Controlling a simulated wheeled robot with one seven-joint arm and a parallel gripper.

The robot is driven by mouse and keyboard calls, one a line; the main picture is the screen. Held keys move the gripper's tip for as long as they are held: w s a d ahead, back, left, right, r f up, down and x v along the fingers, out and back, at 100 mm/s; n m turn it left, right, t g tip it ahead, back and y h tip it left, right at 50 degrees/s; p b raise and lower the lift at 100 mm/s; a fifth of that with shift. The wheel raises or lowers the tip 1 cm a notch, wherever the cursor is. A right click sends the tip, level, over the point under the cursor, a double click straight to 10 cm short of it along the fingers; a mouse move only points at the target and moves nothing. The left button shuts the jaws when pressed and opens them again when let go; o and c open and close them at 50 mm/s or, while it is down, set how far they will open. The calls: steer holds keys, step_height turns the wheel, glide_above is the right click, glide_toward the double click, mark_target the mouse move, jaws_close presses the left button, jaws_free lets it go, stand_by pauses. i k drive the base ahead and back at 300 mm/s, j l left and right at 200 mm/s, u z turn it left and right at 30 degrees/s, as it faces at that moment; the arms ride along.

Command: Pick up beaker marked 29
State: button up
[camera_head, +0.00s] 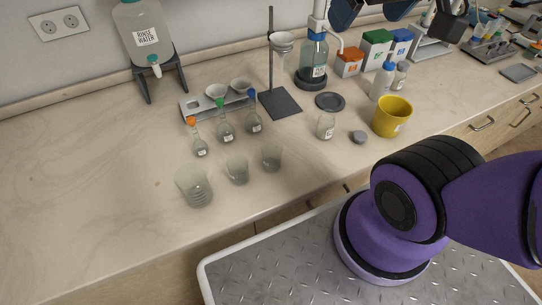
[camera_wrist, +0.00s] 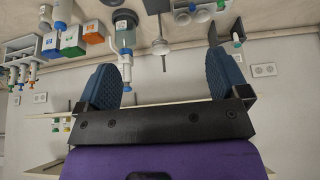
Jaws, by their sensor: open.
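Three clear glass beakers stand on the bench in the head view: a large beaker (camera_head: 194,187) at the front left, a smaller beaker (camera_head: 236,170) beside it, and another small beaker (camera_head: 271,157) to the right. Their labels are too small to read, so I cannot tell which is marked 29. My gripper (camera_wrist: 165,78) is open and empty in the wrist view, with two blue ridged fingers wide apart. It is away from the beakers, and none lies between the fingers.
Volumetric flasks (camera_head: 225,133) with coloured stoppers stand behind the beakers, near a rack and a funnel stand (camera_head: 280,103). A small bottle (camera_head: 326,127) and a yellow bucket (camera_head: 392,117) are to the right. The bench left of the beakers is clear.

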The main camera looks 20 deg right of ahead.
mark_target(271, 151)
steer(key=k+u, duration=0.1)
steer(key=k, duration=0.55)
steer(key=l+u, duration=0.1)
steer(key=u, duration=0.85)
steer(key=l+u, duration=0.15)
steer(key=u, duration=0.35)
steer(key=k+l, duration=0.15)
steer(key=l, duration=0.15)
steer(key=k+l+u, duration=0.1)
steer(key=k+l, duration=0.05)
steer(key=l, duration=0.1)
